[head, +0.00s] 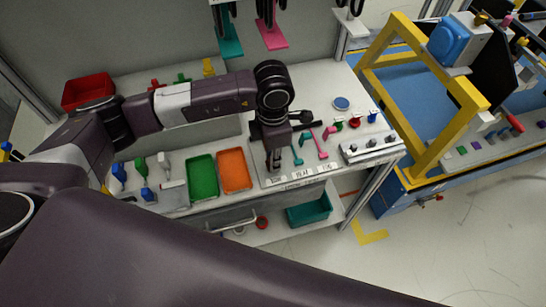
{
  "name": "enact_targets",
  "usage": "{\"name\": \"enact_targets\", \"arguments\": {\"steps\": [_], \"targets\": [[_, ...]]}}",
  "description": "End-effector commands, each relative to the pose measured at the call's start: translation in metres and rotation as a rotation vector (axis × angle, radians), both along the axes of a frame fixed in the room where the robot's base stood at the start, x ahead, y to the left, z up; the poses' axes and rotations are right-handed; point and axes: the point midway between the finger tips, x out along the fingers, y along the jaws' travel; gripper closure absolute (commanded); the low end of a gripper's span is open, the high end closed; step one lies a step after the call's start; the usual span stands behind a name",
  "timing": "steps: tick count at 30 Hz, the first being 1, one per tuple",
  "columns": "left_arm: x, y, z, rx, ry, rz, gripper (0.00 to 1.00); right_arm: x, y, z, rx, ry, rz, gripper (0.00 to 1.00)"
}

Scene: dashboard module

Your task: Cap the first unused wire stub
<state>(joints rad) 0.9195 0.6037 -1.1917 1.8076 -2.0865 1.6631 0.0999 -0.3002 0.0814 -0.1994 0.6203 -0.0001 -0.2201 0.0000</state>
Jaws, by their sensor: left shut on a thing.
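My left gripper (274,163) points down over the left part of a light grey board (262,179) on the workbench. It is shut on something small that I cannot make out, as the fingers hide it. White label tags (301,174) line the board's front edge, just in front of the gripper. I cannot pick out the wire stubs or a cap at this size. A teal tool-like piece (297,155) and a pink one (322,145) stand right of the gripper. My right gripper is out of view.
A green tray (203,175) and an orange tray (233,170) sit left of the board. A grey box with knobs (370,148) stands at right. A red bin (88,90) is at the back left; a teal bin (309,210) is on the shelf below. A yellow frame (441,143) rises beyond.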

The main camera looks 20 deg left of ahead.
Motion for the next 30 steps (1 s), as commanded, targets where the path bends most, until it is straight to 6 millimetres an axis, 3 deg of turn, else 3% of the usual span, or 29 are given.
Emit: {"name": "enact_targets", "arguments": {"steps": [26,27,30], "targets": [[0.0,0.0,-0.024,0.001,0.001,0.0,0.91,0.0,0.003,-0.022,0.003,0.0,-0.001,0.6],[0.0,0.0,-0.022,0.0,0.0,0.0,0.79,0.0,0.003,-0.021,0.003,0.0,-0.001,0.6],[0.0,0.0,-0.022,0.0,0.0,0.0,0.68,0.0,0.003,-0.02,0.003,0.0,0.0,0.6]]}}
